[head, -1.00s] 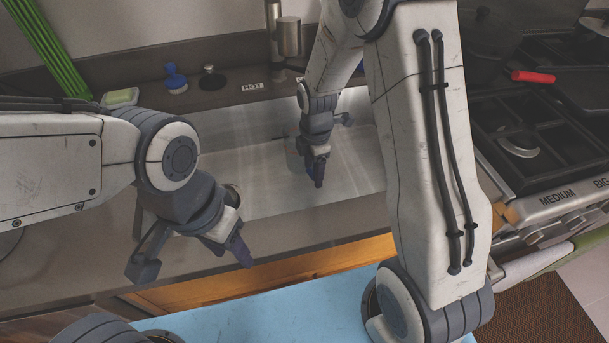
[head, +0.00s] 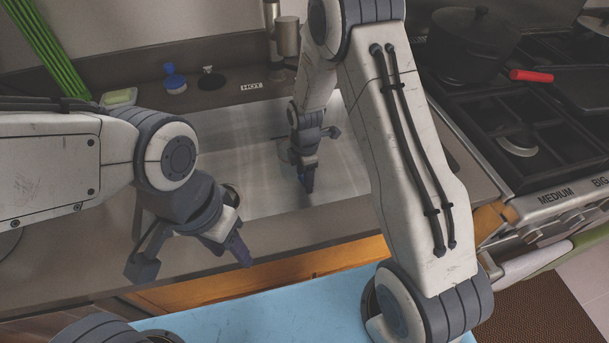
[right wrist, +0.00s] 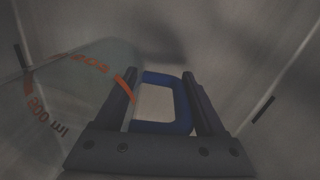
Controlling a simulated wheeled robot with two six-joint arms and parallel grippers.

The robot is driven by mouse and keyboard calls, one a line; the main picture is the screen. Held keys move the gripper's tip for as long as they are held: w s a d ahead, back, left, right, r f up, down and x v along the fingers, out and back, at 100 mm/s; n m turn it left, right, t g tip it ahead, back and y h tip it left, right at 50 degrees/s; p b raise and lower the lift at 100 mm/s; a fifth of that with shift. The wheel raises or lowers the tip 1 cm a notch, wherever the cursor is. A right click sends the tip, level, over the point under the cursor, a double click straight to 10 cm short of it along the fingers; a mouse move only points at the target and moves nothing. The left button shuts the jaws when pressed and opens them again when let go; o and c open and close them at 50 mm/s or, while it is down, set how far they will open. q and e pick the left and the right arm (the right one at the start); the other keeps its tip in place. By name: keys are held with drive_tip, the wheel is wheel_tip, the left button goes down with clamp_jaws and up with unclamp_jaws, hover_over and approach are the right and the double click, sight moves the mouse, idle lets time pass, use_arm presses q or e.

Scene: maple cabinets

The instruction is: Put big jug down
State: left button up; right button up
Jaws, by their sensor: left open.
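In the head view my right gripper (head: 307,182) is low, over the metal sink (head: 340,170). The jug is faint there and mostly hidden by the gripper. My left gripper (head: 195,262) is open and empty, above the counter's front edge, away from the jug.
A blue brush (head: 175,80), a dark stopper (head: 211,79) and a soap dish (head: 119,97) stand behind the sink near the faucet (head: 287,36). A stove (head: 530,130) with a black pot (head: 472,45) is at right. The sink's right part looks clear.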

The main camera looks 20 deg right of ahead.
drive_tip(key=o, duration=0.4)
drive_tip(key=shift+r, duration=0.1)
